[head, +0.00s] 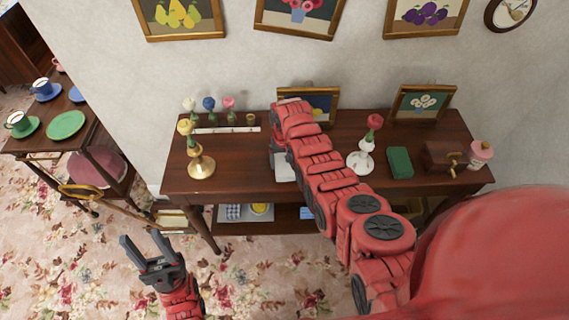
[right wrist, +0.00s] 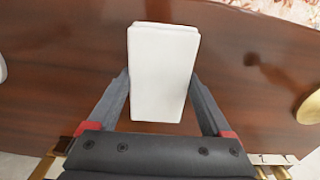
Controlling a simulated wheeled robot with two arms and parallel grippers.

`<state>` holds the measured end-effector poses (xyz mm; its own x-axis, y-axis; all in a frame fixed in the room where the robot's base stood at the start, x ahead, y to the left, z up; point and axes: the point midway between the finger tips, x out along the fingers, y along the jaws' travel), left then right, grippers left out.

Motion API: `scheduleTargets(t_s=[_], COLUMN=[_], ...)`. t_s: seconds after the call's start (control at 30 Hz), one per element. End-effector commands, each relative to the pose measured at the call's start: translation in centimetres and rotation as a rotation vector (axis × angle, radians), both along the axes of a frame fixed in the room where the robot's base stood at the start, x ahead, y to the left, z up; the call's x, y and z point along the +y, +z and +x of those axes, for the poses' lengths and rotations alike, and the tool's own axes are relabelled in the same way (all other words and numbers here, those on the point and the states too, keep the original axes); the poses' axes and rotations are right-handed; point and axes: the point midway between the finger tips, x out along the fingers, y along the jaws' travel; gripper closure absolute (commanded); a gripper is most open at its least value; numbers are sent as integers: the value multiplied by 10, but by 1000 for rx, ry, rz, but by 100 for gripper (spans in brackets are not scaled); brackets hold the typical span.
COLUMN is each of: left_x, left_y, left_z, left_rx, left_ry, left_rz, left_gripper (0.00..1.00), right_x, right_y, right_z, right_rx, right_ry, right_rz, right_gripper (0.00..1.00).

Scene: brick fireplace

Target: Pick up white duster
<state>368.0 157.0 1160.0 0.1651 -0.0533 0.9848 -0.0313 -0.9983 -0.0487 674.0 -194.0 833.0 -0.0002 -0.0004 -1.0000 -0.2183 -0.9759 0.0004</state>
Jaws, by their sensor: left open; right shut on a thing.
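The white duster (right wrist: 162,60) is a pale rectangular block. In the right wrist view it lies between the two fingers of my right gripper (right wrist: 160,77), which is shut on it. In the head view only part of the duster (head: 284,168) shows beside my right arm, over the dark wooden console table (head: 235,178). The arm hides the right gripper there. I cannot tell whether the duster touches the tabletop. My left gripper (head: 141,238) is open and empty, low over the flowered carpet, left of the table.
Picture frames lean behind. A side table with cups and a green plate (head: 66,125) is at far left.

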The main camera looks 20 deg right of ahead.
Motion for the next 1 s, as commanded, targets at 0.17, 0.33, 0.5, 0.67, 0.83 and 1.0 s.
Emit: scheduleTargets(t_s=[0.17, 0.33, 0.5, 0.67, 0.83, 1.0], left_x=[0, 0, 0, 0, 0, 0], left_y=[-3, -9, -23, -28, 20, 51], left_z=[0, 0, 0, 0, 0, 0], left_rx=[0, 0, 0, 0, -1, 0], left_ry=[0, 0, 0, 0, 0, 0], left_rz=[0, 0, 0, 0, 0, 0], left_gripper=[50, 50, 50, 50, 50, 50], right_x=[0, 0, 2, 8, 18, 29], right_y=[3, 12, 33, 34, 52, 53], right_z=[1, 2, -2, -24, -62, -99], right_rx=[-1, -6, -7, -1, 3, 4], right_ry=[0, 0, 1, 0, 0, 0], right_rz=[0, 1, 1, 2, 3, 3], right_gripper=[79, 79, 79, 79, 79, 79])
